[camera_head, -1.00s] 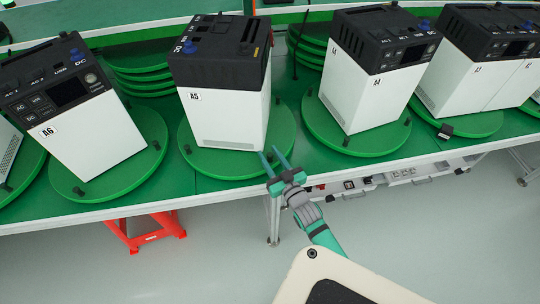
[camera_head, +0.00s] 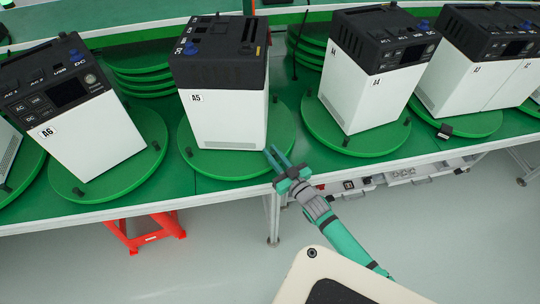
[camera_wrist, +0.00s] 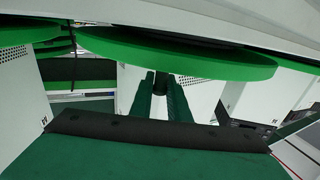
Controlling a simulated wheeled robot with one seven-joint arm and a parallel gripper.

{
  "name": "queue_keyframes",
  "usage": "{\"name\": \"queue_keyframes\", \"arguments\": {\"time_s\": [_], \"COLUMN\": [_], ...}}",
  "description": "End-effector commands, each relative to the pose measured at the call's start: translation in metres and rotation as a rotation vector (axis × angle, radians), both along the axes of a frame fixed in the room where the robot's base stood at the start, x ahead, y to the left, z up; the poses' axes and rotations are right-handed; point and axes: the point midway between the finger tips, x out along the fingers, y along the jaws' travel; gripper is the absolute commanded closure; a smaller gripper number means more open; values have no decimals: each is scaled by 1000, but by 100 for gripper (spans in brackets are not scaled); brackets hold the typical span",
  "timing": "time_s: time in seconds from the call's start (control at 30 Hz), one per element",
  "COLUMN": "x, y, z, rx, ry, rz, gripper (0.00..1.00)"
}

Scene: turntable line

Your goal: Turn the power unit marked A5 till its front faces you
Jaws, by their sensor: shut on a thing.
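The power unit marked A5 (camera_head: 226,116) is a white box with a black top. It stands upright on a round green turntable (camera_head: 190,134). A white side with the A5 label and a low vent faces me; its screen panel is out of sight. My gripper (camera_head: 276,156) is at the turntable's near right rim, below and right of the unit, apart from the box. In the wrist view, its green fingers (camera_wrist: 161,98) are shut on a dark peg (camera_wrist: 162,83) under the rim of a green disc (camera_wrist: 190,57).
Unit A6 (camera_head: 95,140) stands on its turntable at left, its screen panel showing. Unit A4 (camera_head: 365,95) stands close on the right, with further units beyond. A red stool (camera_head: 146,232) is under the green table. The floor in front is clear.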

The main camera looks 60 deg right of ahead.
Motion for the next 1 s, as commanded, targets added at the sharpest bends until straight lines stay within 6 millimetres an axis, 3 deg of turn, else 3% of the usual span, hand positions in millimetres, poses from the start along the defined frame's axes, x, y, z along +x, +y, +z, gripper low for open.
{"name": "queue_keyframes", "arguments": {"time_s": [0.03,0.37,0.73,0.77,0.8,1.0], "x": [-5,-11,-10,-10,-10,-10], "y": [-7,-42,-44,-44,-44,-44], "z": [-9,-4,-2,-2,-2,-1], "rx": [7,6,4,4,4,3], "ry": [24,18,13,13,13,11], "rz": [6,45,46,47,47,47], "gripper": [100,100,100,77,68,66]}}
